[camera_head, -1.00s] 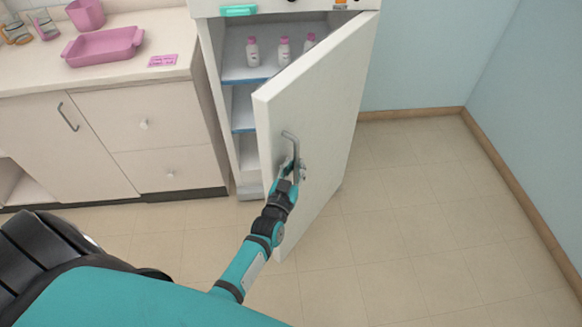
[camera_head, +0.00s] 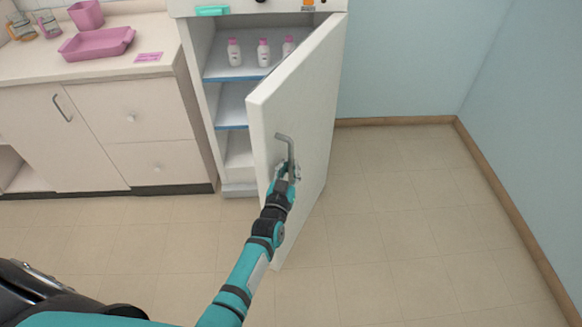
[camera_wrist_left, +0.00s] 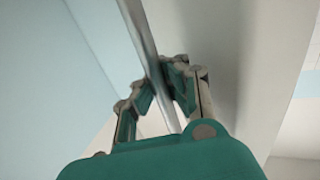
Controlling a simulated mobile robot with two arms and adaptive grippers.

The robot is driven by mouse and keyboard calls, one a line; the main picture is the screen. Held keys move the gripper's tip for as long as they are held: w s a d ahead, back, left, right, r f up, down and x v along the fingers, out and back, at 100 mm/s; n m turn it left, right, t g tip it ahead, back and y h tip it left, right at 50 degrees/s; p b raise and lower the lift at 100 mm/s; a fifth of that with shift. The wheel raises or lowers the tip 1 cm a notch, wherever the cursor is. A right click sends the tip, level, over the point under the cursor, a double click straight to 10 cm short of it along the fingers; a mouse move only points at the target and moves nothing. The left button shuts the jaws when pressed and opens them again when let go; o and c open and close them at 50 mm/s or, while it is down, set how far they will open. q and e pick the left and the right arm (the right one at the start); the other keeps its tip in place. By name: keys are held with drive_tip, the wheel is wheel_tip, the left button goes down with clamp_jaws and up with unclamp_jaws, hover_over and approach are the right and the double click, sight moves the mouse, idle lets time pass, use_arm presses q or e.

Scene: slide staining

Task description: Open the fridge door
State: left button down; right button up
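The white fridge (camera_head: 185,75) stands at the upper middle of the head view. Its door (camera_head: 300,105) is swung part way open, with its hinge side at the right, and shelves show inside. A grey metal bar handle (camera_head: 288,142) is on the door's outer face near its free edge. My left gripper (camera_head: 284,172) is at the lower part of this handle. In the left wrist view the handle (camera_wrist_left: 143,40) runs between the fingers of the gripper (camera_wrist_left: 163,85), which are closed around it. My right gripper is in neither view.
Bottles with pink caps (camera_head: 263,52) stand on the fridge's upper shelf (camera_head: 235,73). A counter (camera_head: 30,68) with a pink tray (camera_head: 97,43) is left of the fridge. The floor (camera_head: 400,220) right of the door is clear up to the blue wall (camera_head: 530,130).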

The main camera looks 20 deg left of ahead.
use_arm(q)
drive_tip(key=c, duration=2)
unclamp_jaws()
drive_tip(key=shift+s+f, duration=0.3)
drive_tip(key=shift+f, duration=0.2)
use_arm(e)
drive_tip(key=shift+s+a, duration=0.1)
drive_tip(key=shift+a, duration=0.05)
use_arm(q)
drive_tip(key=o, duration=0.7)
drive_tip(key=shift+s+r, duration=0.3)
drive_tip(key=shift+r, duration=0.15)
drive_tip(key=shift+c, duration=0.2)
drive_tip(key=shift+o, duration=0.3)
drive_tip(key=shift+w, duration=0.25)
drive_tip(key=s, duration=1.2)
drive_tip(key=shift+d, duration=0.45)
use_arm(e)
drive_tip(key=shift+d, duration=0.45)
